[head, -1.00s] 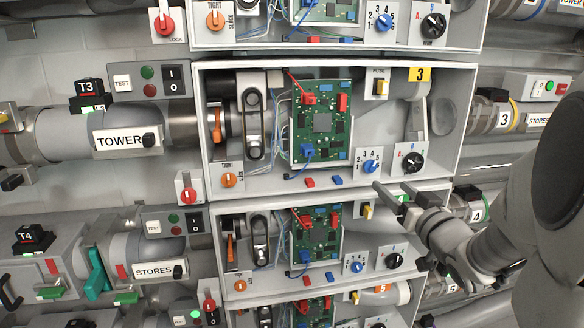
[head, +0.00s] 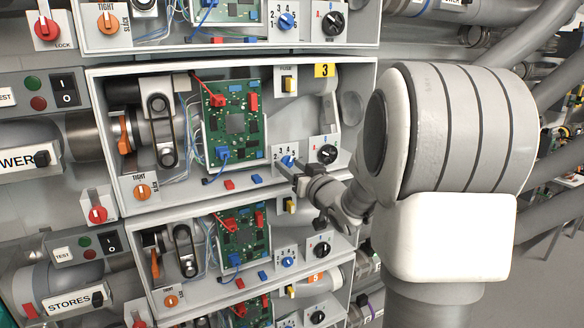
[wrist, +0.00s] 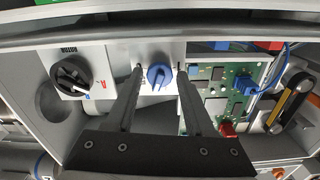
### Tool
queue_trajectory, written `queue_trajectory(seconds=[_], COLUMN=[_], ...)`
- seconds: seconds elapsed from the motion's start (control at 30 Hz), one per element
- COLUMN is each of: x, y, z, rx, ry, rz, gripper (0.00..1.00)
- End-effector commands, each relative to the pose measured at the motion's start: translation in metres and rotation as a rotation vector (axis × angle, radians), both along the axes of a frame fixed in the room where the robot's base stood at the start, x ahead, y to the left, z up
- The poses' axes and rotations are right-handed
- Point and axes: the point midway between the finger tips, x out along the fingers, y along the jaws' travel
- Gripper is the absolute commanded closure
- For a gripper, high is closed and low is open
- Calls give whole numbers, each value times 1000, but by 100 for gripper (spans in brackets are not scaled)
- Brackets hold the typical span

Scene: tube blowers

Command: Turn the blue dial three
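The blue dial (head: 289,160) of box three sits on a white plate marked with numbers, right of the green circuit board (head: 236,122). It also shows in the wrist view (wrist: 159,76), between the two fingers. My gripper (head: 289,170) is just in front of it, and its fingertips partly cover the plate's lower edge in the head view. In the wrist view my gripper (wrist: 159,69) is open, one finger on each side of the dial. Whether the fingers touch it I cannot tell.
A black dial (head: 327,153) is right of the blue dial. A yellow fuse switch (head: 288,84) is above it. The box's lower rim (head: 225,204) runs below my gripper. Similar boxes, with blue dials (head: 287,21) of their own, are above and below.

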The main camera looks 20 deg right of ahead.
Motion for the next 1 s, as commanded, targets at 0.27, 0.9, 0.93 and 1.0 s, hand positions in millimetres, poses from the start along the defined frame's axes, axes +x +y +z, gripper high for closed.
queue_trajectory(seconds=[0.27, 0.9, 0.93, 1.0], x=[0, 0, 0, 0], y=[0, 0, 0, 0], z=[0, -4, -4, -4], rx=[0, -198, -221, -279], ry=[0, -10, -11, -14], rz=[0, 1, 0, 1], gripper=[99, 100, 100, 100])
